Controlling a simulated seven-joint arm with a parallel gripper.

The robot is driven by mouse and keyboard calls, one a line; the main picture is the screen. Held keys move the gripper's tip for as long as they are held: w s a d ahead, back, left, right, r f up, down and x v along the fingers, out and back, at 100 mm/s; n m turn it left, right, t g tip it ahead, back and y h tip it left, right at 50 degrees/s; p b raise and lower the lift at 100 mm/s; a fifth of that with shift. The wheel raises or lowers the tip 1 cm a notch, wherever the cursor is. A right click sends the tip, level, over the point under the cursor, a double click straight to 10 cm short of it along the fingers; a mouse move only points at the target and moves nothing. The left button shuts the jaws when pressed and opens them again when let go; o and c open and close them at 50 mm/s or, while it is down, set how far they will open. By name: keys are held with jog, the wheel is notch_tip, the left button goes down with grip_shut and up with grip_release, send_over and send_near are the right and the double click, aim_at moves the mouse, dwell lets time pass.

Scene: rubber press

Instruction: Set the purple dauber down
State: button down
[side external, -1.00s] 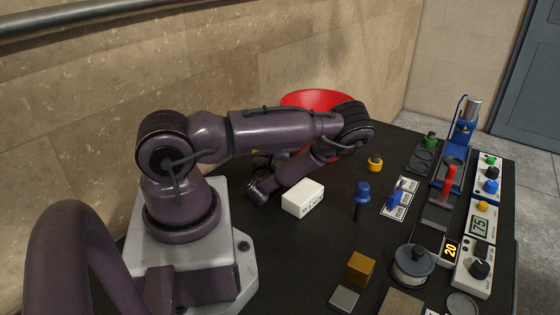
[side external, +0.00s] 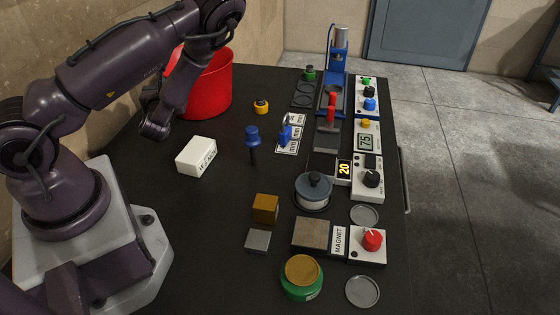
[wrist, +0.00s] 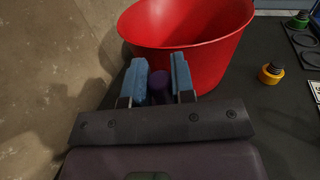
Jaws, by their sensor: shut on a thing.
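My gripper (wrist: 159,68) has two blue fingers, closed on the purple dauber (wrist: 158,88) between them in the wrist view. Only the dauber's rounded purple upper part shows; its lower end is hidden, so I cannot tell whether it touches the table. In the side view, my wrist is at the left of the black table, in front of the red bucket; the fingers and dauber are hidden there. In the wrist view the gripper is just before the red bucket (wrist: 190,28).
A white labelled block (side external: 196,156) lies right of my wrist.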

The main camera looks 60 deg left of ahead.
jog(key=w+d+r+m+t+h, duration=0.2)
jog(key=w+d, duration=0.2)
jog(key=d, duration=0.5)
jog(key=w+d+r+m+t+h, duration=0.2)
jog(key=w+d, duration=0.3)
jog(key=d, duration=0.5)
jog(key=w+d+r+m+t+h, duration=0.2)
jog(key=w+d+r+t+h, duration=0.1)
jog(key=d, duration=0.6)
jog(key=shift+w+d+r+m, duration=0.35)
jog(key=shift+w+r+m, duration=0.05)
jog(key=shift+w, duration=0.45)
jog(key=shift+a, duration=0.1)
jog(key=s+d+f+h, duration=0.1)
jog(key=d+f, duration=0.3)
jog(key=d, duration=0.6)
jog(key=s+d+f+m+t, duration=0.1)
jog(key=d+f, duration=0.3)
jog(key=d, duration=0.6)
jog(key=s+d+f+h, duration=0.1)
jog(key=d+f, duration=0.2)
jog(key=d, duration=0.7)
jog(key=shift+d+f, duration=0.1)
jog(key=shift+f, duration=3.3)
jog(key=shift+f, duration=0.6)
jog(key=c, duration=0.9)
grip_release()
